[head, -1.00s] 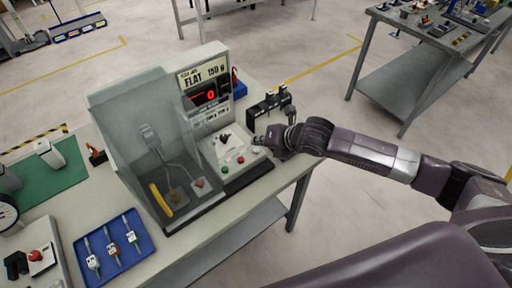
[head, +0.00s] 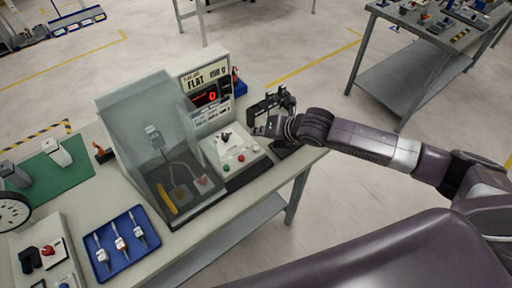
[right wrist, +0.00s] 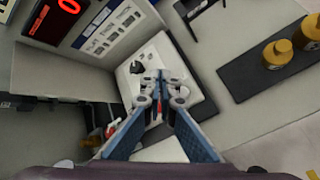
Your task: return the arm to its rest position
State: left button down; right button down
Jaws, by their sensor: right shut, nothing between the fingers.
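My right arm (head: 360,140) comes in from the right side of the head view. Its gripper (head: 262,130) is by the right edge of the white control box (head: 236,150), which carries a joystick and several buttons. In the right wrist view the two blue fingers of the gripper (right wrist: 160,82) meet at their tips with nothing between them. The control box (right wrist: 140,62) lies behind the tips in that view. I cannot tell whether the tips touch it. My left gripper is out of view.
A display reading FLAT (head: 206,85) and a clear shield (head: 140,130) stand on the workbench beside the control box. A blue tray (head: 120,262) of small tools lies at the front left. A second table (head: 400,80) stands back right, with open floor between.

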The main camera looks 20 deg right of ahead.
jog(key=s+a+f+m+g, duration=0.1)
jog(key=s+a+f+m, duration=0.2)
jog(key=s+a+m, duration=0.75)
jog(key=s+d+f+m+g+h, duration=0.1)
jog(key=s+d+m+g+h, duration=0.1)
jog(key=s+d+m, duration=0.65)
jog(key=s+d+f+m+g+h, duration=0.15)
jog(key=s+d+m, duration=0.35)
jog(key=s+m, duration=0.6)
jog(key=s+f+g+b, duration=0.1)
jog(key=s+f+b, duration=0.15)
jog(key=f, duration=1.45)
jog(key=s+f+g+b, duration=0.1)
jog(key=f+b, duration=0.3)
jog(key=f, duration=1.4)
jog(key=s+d+f+b, duration=0.3)
jog(key=s+f+b, duration=0.2)
jog(key=s+f, duration=1.1)
notch_tip(320, 180, down, 3)
jog(key=shift+s+f+g, duration=0.15)
jog(key=shift+s+g, duration=0.1)
jog(key=shift+g, duration=0.1)
